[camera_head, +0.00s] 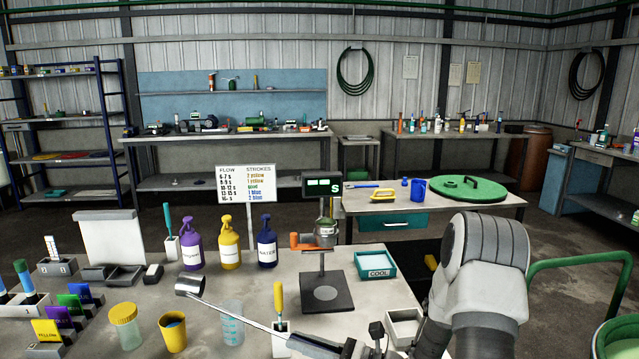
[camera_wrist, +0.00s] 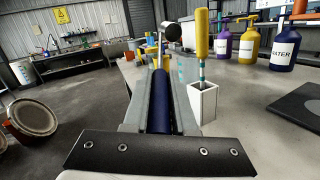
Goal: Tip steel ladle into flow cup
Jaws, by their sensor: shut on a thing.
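The steel ladle (camera_head: 190,286) is at the left end of its long thin handle, above the front of the bench. My gripper (camera_head: 312,345) is shut on the handle's near end, which shows as a dark blue grip (camera_wrist: 160,102) in the wrist view. The ladle's bowl (camera_wrist: 173,31) shows at the far end there; its contents cannot be seen. The metal flow cup (camera_head: 325,234) sits in a stand over a dark base plate, with an orange lever at its left and a timer display above. The ladle is left of the cup and well apart from it.
A clear beaker (camera_head: 232,322), an orange cup (camera_head: 172,331) and a white holder with a yellow-handled tool (camera_head: 279,308) stand near the ladle. Purple, yellow and blue bottles (camera_head: 267,242) stand behind. A teal COOL tray (camera_head: 376,266) is right of the stand.

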